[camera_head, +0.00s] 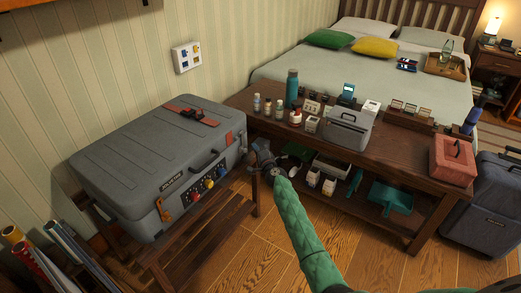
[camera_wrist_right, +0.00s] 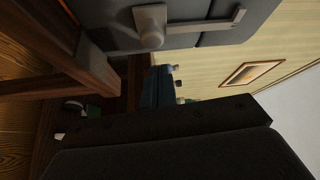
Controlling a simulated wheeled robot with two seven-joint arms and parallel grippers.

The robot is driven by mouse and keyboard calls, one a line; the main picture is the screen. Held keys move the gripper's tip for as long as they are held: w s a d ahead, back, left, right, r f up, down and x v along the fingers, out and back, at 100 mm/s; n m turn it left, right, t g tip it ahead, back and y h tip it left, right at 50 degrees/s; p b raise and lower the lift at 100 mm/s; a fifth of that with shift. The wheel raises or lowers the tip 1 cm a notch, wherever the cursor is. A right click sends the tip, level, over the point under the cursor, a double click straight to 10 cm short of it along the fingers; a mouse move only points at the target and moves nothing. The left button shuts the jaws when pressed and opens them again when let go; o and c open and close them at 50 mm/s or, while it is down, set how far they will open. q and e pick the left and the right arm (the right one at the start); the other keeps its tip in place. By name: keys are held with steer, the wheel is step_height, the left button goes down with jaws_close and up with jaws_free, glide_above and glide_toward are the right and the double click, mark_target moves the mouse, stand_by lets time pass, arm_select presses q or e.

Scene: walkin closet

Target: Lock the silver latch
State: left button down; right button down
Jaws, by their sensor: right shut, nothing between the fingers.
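The silver latch (camera_wrist_right: 152,26) shows in the right wrist view as a metal knob with a flat arm reaching right. It sits on the wall of the large grey case (camera_head: 130,165), which lies closed on a wooden bench in the head view. I cannot make out the latch in the head view. My right gripper (camera_head: 258,160) is shut and empty beside the case's right end. Its dark body (camera_wrist_right: 170,145) fills the lower wrist view, apart from the latch in the picture. My left gripper is out of view.
The case front carries an orange latch (camera_head: 163,210), a black handle and coloured knobs (camera_head: 195,196). Right of my gripper, a wooden table (camera_head: 400,150) holds bottles and a grey toolbox (camera_head: 347,132). Its lower shelf is cluttered. The wooden floor (camera_head: 235,260) in front is clear.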

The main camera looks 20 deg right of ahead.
mark_target(246, 151)
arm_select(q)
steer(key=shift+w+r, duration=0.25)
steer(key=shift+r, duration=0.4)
arm_select(e)
steer(key=shift+s+a, duration=0.25)
steer(key=shift+a, duration=0.25)
steer(key=shift+s+a, duration=0.2)
steer(key=shift+a, duration=0.3)
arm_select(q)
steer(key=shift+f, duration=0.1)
arm_select(e)
steer(key=shift+s+a+p, duration=0.5)
steer(key=shift+s+a, duration=0.45)
steer(key=shift+a, duration=0.15)
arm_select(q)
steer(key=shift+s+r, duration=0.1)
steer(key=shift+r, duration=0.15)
